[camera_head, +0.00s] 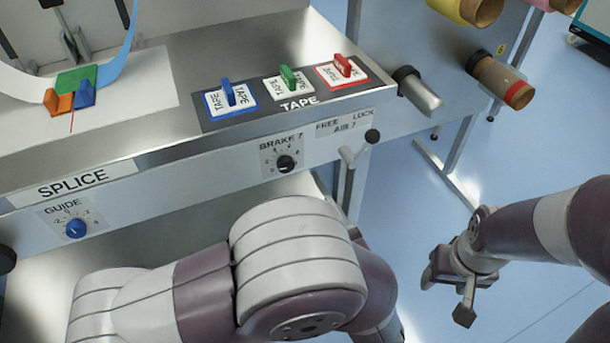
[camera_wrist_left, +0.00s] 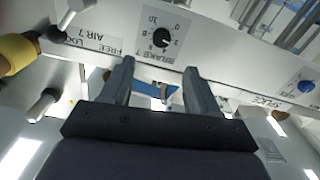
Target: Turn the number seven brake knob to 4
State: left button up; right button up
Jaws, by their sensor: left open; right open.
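The brake 7 knob (camera_head: 286,163) is a small black dial on the grey front panel, under the "BRAKE 7" label and ringed by printed numbers. I cannot read its setting surely. It also shows upside down in the left wrist view (camera_wrist_left: 160,40), above and beyond the fingertips. My left gripper (camera_wrist_left: 158,68) is open and empty, its two fingers pointing toward the panel below the knob, apart from it. In the head view my left arm hides this gripper. My right gripper (camera_head: 446,294) is open and empty, hanging over the blue floor at the right.
The black-tipped free/lock air 7 lever (camera_head: 360,150) sticks out just right of the knob. A blue guide knob (camera_head: 76,228) is at the panel's left. Blue, green and red tape switches (camera_head: 288,80) sit above. Rollers (camera_head: 502,82) project at the right.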

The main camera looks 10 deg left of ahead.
aim_at(287, 167)
pick_arm(q)
jog(key=b+x, duration=0.2)
jog(key=x, duration=0.9)
jog(key=shift+w+a+r, duration=0.1)
jog(key=shift+a, duration=0.25)
jog(key=c, duration=1)
jog(key=shift+c, duration=0.2)
